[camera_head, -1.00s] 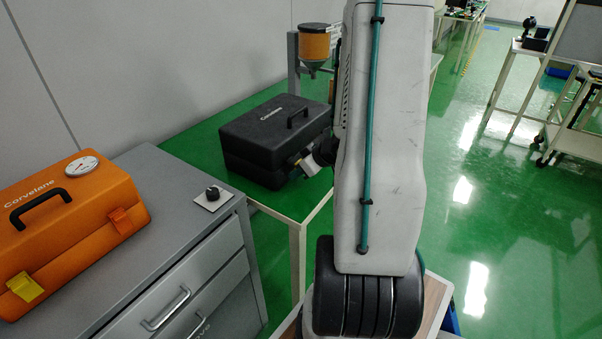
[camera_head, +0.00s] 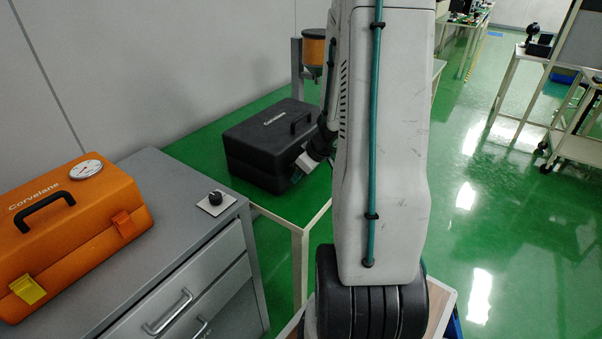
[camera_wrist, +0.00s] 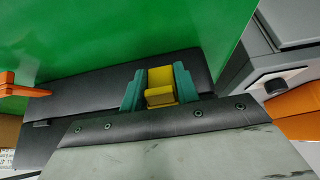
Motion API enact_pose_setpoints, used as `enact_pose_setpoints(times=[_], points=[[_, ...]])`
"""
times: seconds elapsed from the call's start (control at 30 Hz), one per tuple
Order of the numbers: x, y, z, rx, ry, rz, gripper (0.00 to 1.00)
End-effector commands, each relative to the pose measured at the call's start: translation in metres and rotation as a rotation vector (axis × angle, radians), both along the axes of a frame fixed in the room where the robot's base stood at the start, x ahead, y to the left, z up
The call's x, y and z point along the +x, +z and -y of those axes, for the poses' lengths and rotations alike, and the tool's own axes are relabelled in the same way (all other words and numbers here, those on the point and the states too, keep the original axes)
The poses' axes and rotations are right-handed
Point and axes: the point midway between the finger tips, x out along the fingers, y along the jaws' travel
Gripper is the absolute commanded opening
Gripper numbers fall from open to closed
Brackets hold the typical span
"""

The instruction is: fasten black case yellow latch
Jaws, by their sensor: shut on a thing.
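The black case (camera_head: 262,150) stands on the green-topped table, its handle on top and its lid looking down on the base. My gripper (camera_head: 296,176) is at the case's right front side, partly hidden by my arm. In the wrist view the yellow latch (camera_wrist: 160,92) sits between the two green fingers of my gripper (camera_wrist: 158,84), which are shut on it. The dark case (camera_wrist: 85,92) shows behind the fingers. The latch is hidden in the head view. An orange piece (camera_wrist: 22,86) sticks out at the left of the case in the wrist view.
A grey drawer cabinet (camera_head: 165,200) stands in front of the table, bearing an orange case (camera_head: 75,232) with a yellow latch and a black knob on a plate (camera_head: 215,199). An orange-banded hopper (camera_head: 313,50) stands behind the black case. The green tabletop (camera_head: 215,135) is bare on the left.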

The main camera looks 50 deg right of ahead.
Motion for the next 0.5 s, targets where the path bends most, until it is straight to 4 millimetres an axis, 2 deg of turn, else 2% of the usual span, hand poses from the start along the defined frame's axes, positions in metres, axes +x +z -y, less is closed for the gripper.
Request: enact_pose_setpoints(times=[0.03,0.07,0.1,0.13,0.37,0.5], points=[[-0.0005,-0.0008,-0.0007,0.002,0.000,-0.001,0.08],[-0.0005,-0.0008,-0.0007,0.002,0.000,-0.001,0.34],[-0.0005,-0.0008,-0.0008,0.002,0.000,-0.001,0.45],[-0.0005,-0.0007,-0.0007,0.002,0.000,-0.001,0.47],[-0.0003,-0.0004,-0.0004,0.001,0.000,0.000,0.47],[-0.0033,0.0064,0.0006,-0.001,0.000,0.002,0.47]])
